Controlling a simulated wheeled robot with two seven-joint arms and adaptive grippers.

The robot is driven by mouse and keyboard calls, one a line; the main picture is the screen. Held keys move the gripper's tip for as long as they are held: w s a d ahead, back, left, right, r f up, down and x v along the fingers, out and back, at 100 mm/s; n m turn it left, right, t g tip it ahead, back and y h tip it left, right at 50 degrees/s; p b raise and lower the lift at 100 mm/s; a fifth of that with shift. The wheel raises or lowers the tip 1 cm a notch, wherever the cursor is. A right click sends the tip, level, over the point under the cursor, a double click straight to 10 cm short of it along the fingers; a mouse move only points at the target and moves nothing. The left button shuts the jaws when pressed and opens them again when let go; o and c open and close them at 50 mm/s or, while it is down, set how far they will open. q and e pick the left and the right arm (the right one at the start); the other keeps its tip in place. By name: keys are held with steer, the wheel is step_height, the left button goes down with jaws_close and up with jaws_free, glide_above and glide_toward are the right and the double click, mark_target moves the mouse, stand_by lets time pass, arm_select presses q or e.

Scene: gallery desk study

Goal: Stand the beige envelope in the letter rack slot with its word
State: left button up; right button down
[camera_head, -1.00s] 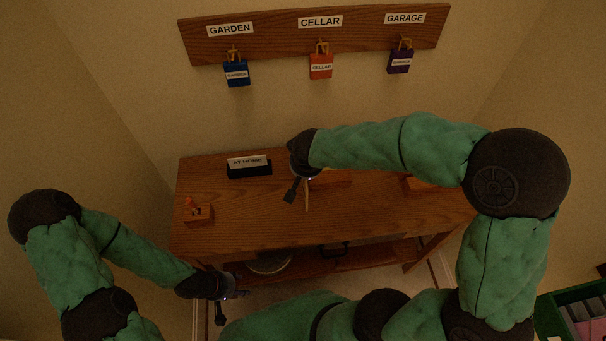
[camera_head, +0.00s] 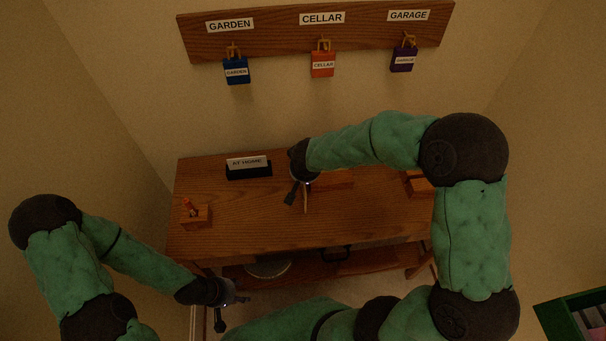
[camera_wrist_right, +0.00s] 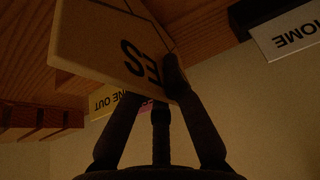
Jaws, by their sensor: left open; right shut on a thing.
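My right gripper (camera_head: 303,193) is shut on the beige envelope (camera_head: 306,202), above the middle of the desk. In the right wrist view the beige envelope (camera_wrist_right: 95,42) is tilted and fills the upper left. Large dark letters on it are partly covered by a finger, so I cannot read the whole word. A low wooden piece (camera_head: 335,181), perhaps the letter rack, lies behind the gripper and is partly hidden by my right arm. My left gripper (camera_head: 232,304) is open and empty, low in front of the desk.
An "AT HOME" sign in a black holder (camera_head: 248,169) stands at the back left of the desk (camera_head: 250,215). A small wooden block (camera_head: 196,217) is at left, another wooden piece (camera_head: 418,185) at right. Tagged blue, orange and purple items hang above. The desk's front middle is clear.

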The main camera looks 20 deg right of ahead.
steer(key=shift+f, duration=0.15)
steer(key=c, duration=1.4)
jaws_free()
steer(key=shift+o, duration=0.2)
